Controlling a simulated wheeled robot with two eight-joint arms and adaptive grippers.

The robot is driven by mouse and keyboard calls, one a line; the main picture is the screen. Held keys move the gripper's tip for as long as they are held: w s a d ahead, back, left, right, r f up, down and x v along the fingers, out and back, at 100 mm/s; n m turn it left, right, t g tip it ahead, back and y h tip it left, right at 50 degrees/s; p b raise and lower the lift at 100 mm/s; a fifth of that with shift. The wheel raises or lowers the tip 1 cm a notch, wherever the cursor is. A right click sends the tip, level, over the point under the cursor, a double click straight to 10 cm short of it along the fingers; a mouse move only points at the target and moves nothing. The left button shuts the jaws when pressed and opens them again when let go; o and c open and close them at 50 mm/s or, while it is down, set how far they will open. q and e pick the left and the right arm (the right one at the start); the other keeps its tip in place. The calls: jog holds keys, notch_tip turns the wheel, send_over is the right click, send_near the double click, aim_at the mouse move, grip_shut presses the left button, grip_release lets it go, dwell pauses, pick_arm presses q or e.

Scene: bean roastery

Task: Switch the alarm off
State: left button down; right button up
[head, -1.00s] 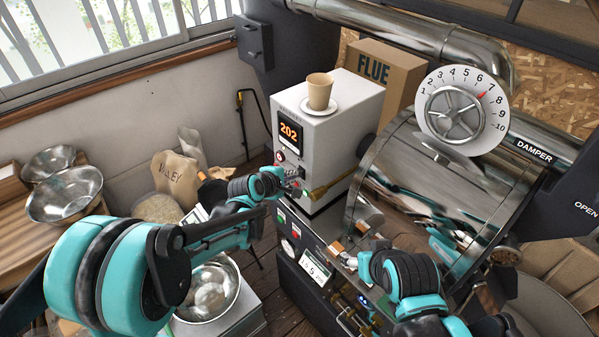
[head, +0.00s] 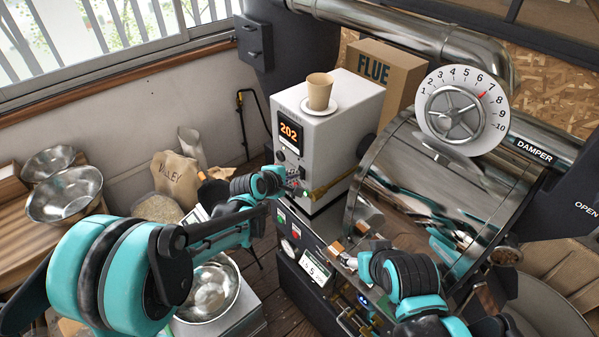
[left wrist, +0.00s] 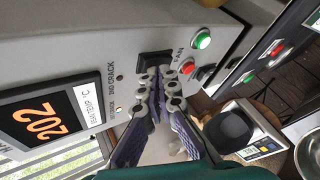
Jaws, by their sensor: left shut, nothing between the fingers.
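The white control box (head: 335,125) stands in the middle of the head view with an orange "202" display (head: 289,133). The left wrist view shows its panel close up: the display (left wrist: 45,117), a black rocker-like switch (left wrist: 154,61), a green button (left wrist: 202,39) and a small red lamp or button (left wrist: 187,67). The label beside the switch is too small to read surely. My left gripper (head: 299,182) is shut and empty, its fingertips (left wrist: 160,76) at the lower edge of the black switch, partly covering it. I cannot tell whether they touch. My right gripper (head: 345,254) is low, by the front machine panel.
A paper cup (head: 319,91) on a saucer stands on the control box. The steel roaster drum (head: 440,190) and damper dial (head: 462,110) are close to the right. A brass-coloured rod (head: 335,184) juts out near my left gripper. A steel bowl (head: 212,288) sits below my left arm.

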pick_arm(q)
jog(key=shift+s+a+f, duration=0.1)
jog(key=shift+s+a, duration=0.35)
jog(key=shift+a, duration=0.15)
jog(key=s+a, duration=0.2)
jog(key=s+a+b, duration=0.1)
jog(key=a, duration=0.1)
jog(key=shift+f, duration=0.3)
dwell(0.4)
jog(key=s+a+f+m+y+b, duration=0.1)
jog(key=s+a+m, duration=0.3)
jog(key=s, duration=0.5)
jog(key=s+a+f+m+g+y+b, duration=0.1)
jog(key=s+a+f+m+y+b, duration=0.1)
jog(key=s, duration=0.6)
jog(key=s+a+f+m+g+y+b, duration=0.1)
jog(key=s+a+m+y+b, duration=0.2)
jog(key=s+a+m+b, duration=0.2)
jog(key=s+a+m, duration=0.3)
jog(key=s+a, duration=0.1)
jog(key=a, duration=0.1)
jog(key=shift+s+f, duration=0.3)
jog(key=shift+f, duration=0.1)
